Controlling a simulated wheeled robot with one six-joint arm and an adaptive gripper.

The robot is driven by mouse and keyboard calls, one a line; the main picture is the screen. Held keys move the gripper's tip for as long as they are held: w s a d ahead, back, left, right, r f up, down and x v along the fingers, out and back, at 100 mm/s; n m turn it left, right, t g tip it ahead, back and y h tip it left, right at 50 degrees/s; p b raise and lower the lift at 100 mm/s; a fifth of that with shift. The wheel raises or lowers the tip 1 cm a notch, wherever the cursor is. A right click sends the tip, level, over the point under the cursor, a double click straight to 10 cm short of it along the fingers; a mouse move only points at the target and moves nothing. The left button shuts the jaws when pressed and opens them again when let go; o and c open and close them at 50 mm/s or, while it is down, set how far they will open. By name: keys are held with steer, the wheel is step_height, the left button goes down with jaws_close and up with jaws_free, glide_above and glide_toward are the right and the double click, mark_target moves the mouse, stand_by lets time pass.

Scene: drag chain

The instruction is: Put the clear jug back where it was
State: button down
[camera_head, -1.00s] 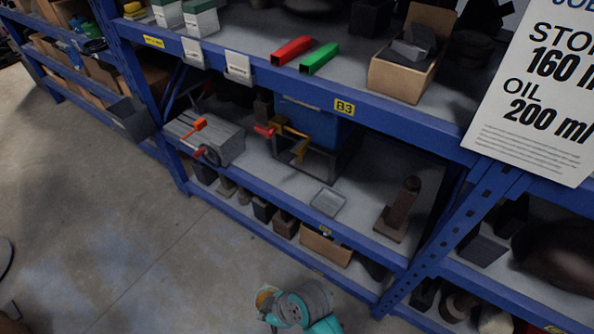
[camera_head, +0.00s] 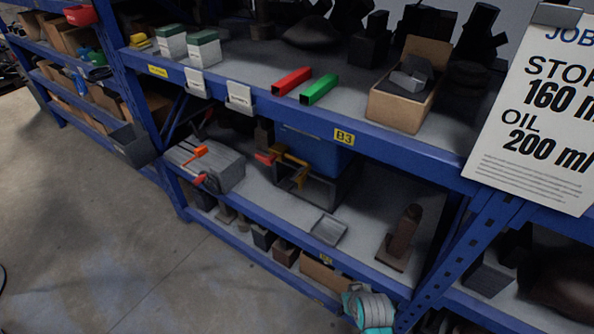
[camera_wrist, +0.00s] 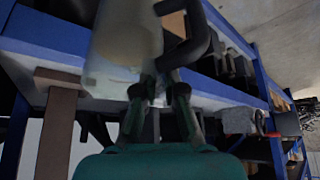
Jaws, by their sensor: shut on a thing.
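The clear jug (camera_wrist: 125,42) is large in the upper middle of the wrist view, pale and translucent, with a curved dark part beside it on the right that looks like its handle. My gripper (camera_wrist: 160,92) is in the lower middle of the wrist view, its dark fingers shut at the jug. The exact contact is hard to make out. In the head view neither the jug nor the gripper shows; only a grey and teal part of my arm is at the bottom right.
The blue shelving (camera_head: 400,150) carries red (camera_head: 292,82) and green (camera_head: 320,89) bars and an open cardboard box (camera_head: 402,105) on its upper shelf. A shallow grey tray (camera_head: 328,231), a blue box (camera_head: 312,148) and a brown upright part (camera_head: 405,235) stand below. Floor at left is clear.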

steer(key=shift+w+d+f+m+h, duration=0.15)
steer(key=shift+d+m, duration=0.1)
steer(key=shift+d, duration=0.3)
steer(key=shift+w+d+r+m+h, duration=0.1)
steer(key=shift+d+m, duration=0.1)
steer(key=shift+d, duration=0.3)
steer(key=shift+w+d+f+m+h, duration=0.15)
steer(key=shift+d+m, duration=0.1)
steer(key=shift+d, duration=0.3)
